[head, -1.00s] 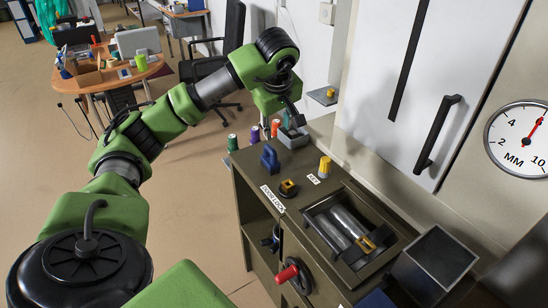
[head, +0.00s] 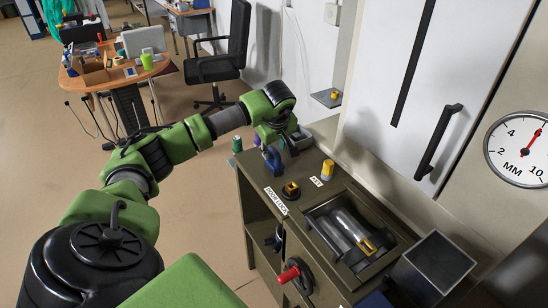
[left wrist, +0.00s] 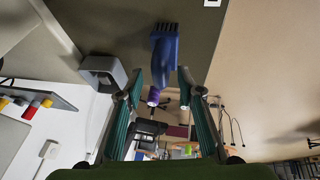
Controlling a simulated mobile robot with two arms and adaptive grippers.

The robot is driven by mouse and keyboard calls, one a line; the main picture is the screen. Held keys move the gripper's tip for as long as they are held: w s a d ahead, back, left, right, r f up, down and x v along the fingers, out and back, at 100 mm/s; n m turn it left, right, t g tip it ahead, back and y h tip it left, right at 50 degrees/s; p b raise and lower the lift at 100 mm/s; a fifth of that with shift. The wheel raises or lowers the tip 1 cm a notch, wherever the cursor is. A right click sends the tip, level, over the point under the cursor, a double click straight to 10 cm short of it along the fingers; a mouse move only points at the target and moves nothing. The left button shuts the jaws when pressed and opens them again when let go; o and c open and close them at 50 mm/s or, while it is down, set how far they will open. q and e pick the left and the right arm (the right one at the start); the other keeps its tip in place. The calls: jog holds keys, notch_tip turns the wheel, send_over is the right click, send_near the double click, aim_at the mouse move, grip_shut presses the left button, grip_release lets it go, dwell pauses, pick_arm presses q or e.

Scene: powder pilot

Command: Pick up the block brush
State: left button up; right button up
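The blue block brush (head: 273,160) stands on the far left part of the dark cabinet top in the head view. In the left wrist view the brush (left wrist: 165,55) lies straight ahead, with its dark bristles at the far end and its handle towards me. My left gripper (left wrist: 160,84) is open, its two teal fingers spread on either side of the near end of the handle. I cannot tell whether they touch it. In the head view the left gripper (head: 280,140) is just behind and above the brush, partly hidden by the arm. My right gripper is not in view.
A grey open box (head: 299,139) stands right beside the gripper. A yellow-topped knob (head: 327,170), a black-and-yellow knob (head: 291,190) and a recessed tray with a glass cylinder (head: 352,228) occupy the cabinet top. A white cabinet door (head: 420,80) rises behind.

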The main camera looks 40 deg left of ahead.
pick_arm(q)
jog(key=shift+w+a+f, duration=0.15)
jog(key=shift+f, duration=0.35)
jog(key=shift+c, duration=0.3)
jog(key=shift+r, duration=0.1)
grip_shut()
